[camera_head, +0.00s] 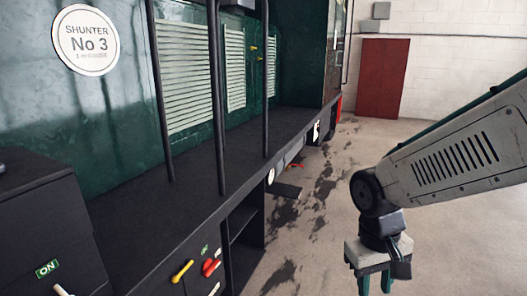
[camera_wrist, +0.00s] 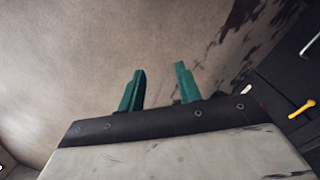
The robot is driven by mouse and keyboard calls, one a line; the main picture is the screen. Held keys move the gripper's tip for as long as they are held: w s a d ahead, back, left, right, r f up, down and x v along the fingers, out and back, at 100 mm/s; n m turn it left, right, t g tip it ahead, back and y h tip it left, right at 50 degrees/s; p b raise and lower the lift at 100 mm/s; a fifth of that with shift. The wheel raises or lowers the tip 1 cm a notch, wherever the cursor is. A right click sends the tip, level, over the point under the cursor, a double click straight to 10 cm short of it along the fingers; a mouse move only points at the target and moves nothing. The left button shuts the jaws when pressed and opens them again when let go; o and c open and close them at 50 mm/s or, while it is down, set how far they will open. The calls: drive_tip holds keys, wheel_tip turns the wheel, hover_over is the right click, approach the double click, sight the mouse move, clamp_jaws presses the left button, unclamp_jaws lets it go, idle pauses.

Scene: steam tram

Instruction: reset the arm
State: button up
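My gripper (camera_head: 375,283) hangs from the arm at the right of the head view, pointing down above the concrete floor. Its two green fingers also show in the wrist view (camera_wrist: 158,88), spread apart with bare floor between them. It is open and empty. It is to the right of the dark tram body and touches nothing that I can see. The fingertips are close to the lower edge of the head view.
A red door (camera_head: 383,78) stands at the back wall. The stained floor (camera_head: 330,190) is clear.

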drive_tip(key=s+d+r+m+t+y, duration=0.1)
drive_tip(key=s+d+r, duration=0.4)
drive_tip(key=s+r, duration=0.6)
drive_tip(key=shift+s+m+t, duration=0.5)
drive_tip(key=shift+t, duration=0.1)
